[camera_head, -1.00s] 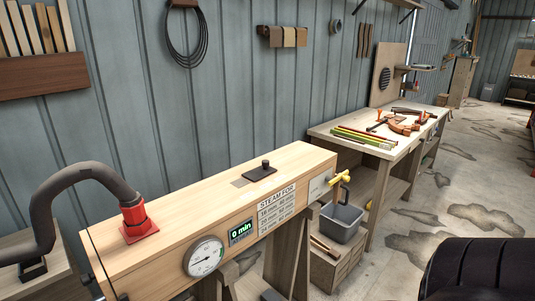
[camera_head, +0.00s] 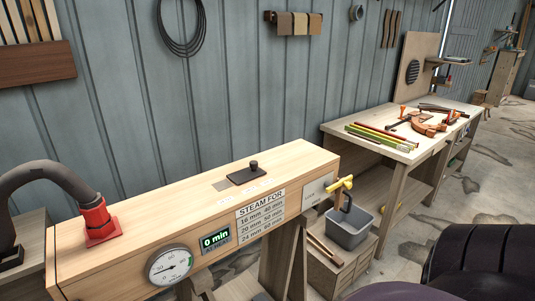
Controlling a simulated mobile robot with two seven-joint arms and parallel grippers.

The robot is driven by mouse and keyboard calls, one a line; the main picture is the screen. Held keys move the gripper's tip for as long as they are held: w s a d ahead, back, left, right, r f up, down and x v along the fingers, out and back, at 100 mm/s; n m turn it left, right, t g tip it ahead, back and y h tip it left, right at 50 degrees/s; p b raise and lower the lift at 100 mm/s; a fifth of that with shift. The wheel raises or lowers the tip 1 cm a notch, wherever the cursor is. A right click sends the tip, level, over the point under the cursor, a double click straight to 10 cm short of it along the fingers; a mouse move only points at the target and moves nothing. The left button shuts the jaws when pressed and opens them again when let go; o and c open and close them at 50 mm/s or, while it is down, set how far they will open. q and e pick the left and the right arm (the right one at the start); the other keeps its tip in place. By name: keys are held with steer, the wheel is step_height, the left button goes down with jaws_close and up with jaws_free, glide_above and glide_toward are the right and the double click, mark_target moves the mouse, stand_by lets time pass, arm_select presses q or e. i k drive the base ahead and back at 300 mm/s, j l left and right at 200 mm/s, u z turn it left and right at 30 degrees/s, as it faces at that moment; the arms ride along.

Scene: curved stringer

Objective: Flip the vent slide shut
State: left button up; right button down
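The vent slide is a small black plate with an upright round knob (camera_head: 250,173). It lies on top of the long pale wooden steam box (camera_head: 150,210), toward the box's right end. A flat greyish patch (camera_head: 222,184) shows on the box top just left of the plate; I cannot tell whether it is an opening. Neither of my grippers is in view.
A red fitting with a dark hose (camera_head: 100,219) stands on the box's left end. The box front carries a dial gauge (camera_head: 169,265), a display reading 0 min (camera_head: 215,240) and a yellow handle (camera_head: 340,186). A grey bucket (camera_head: 348,226) sits right, before a tool-covered workbench (camera_head: 400,150).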

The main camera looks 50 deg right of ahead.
mark_target(242, 176)
steer(key=k+l, duration=0.1)
steer(key=l, duration=0.4)
steer(key=k+l, duration=0.1)
steer(key=l, duration=0.4)
steer(key=k+l, duration=0.1)
steer(key=l, duration=0.4)
steer(key=k+l, duration=0.1)
steer(key=l, duration=0.4)
